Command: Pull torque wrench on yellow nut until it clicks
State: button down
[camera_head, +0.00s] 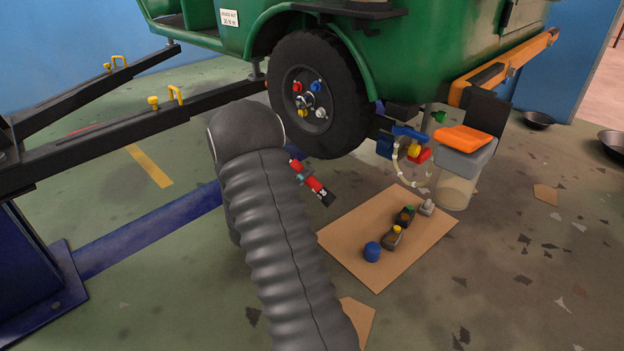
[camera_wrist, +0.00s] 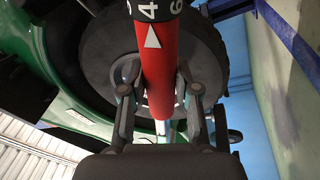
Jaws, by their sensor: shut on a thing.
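The wheel (camera_head: 345,110) of the green vehicle carries coloured nuts: red, blue, white and a yellow nut (camera_head: 303,113) at lower left of the hub. The torque wrench has a red handle with a black end (camera_head: 318,189), slanting down and right below the wheel. In the wrist view the red handle (camera_wrist: 157,62) runs between the two fingers of my gripper (camera_wrist: 160,92), which is shut on it. A white triangle and a scale with a 4 show on the handle. My arm hides most of the gripper in the head view. I cannot tell whether the wrench's head is on the yellow nut.
A cardboard sheet (camera_head: 340,238) with small bottles and a blue cap lies on the floor at right. Dark lift arms (camera_head: 110,140) lie at left. Open floor is at lower right.

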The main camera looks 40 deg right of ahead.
jog(key=shift+s+d+r+m+g, duration=0.1)
jog(key=shift+s+d+m+g, duration=0.1)
jog(key=shift+s+d+g, duration=0.25)
jog(key=shift+s+d+m+g, duration=0.2)
jog(key=shift+d+g, duration=0.25)
jog(key=shift+d, duration=0.2)
jog(key=d+p, duration=0.3)
jog(key=d, duration=0.3)
jog(key=shift+w+d, duration=0.2)
jog(key=shift+w, duration=0.1)
jog(key=shift+d+b, duration=0.15)
jog(key=shift+b, duration=0.25)
jog(key=shift+d+b, duration=0.35)
jog(key=shift+b, duration=1.7)
dwell(1.3)
jog(key=shift+d+b, duration=0.65)
jog(key=shift+b, duration=0.6)
dwell(1.0)
